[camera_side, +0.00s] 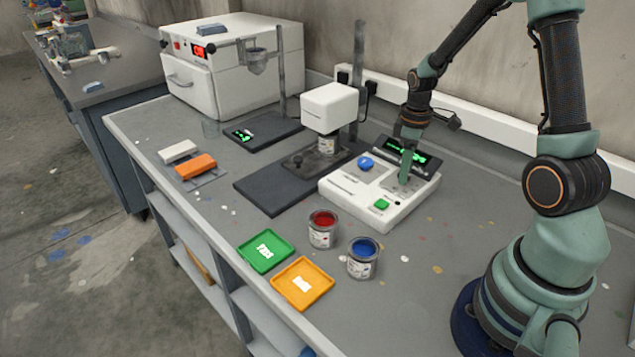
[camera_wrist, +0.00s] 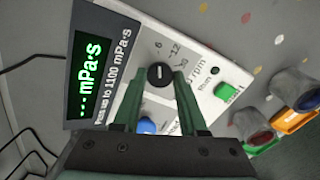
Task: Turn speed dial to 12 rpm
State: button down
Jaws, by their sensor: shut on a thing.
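The speed dial (camera_wrist: 159,75) is a small black knob with a light pointer line, on the white control box (camera_side: 345,188). Markings 6, 12 and 30 rpm are printed around it in the wrist view. My gripper (camera_wrist: 159,78) is shut on the dial, one green finger on each side. In the side view my gripper (camera_side: 404,178) points down onto the right part of the box and hides the dial. I cannot tell for sure which mark the pointer faces. The display (camera_wrist: 93,65) reads "--- mPa·s".
A blue knob (camera_side: 366,163) and a green button (camera_side: 382,204) sit on the same box. A red paint can (camera_side: 322,240) and a blue paint can (camera_side: 362,268) stand in front, beside green (camera_side: 285,244) and orange (camera_side: 305,303) trays. The white mixing head (camera_side: 330,107) stands behind left.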

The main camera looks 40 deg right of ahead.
jog(key=m, duration=0.4)
jog(key=shift+m, duration=1.9)
jog(key=shift+c, duration=2.3)
grip_release()
jog(key=shift+r, duration=0.1)
notch_tip(320, 180, up, 12)
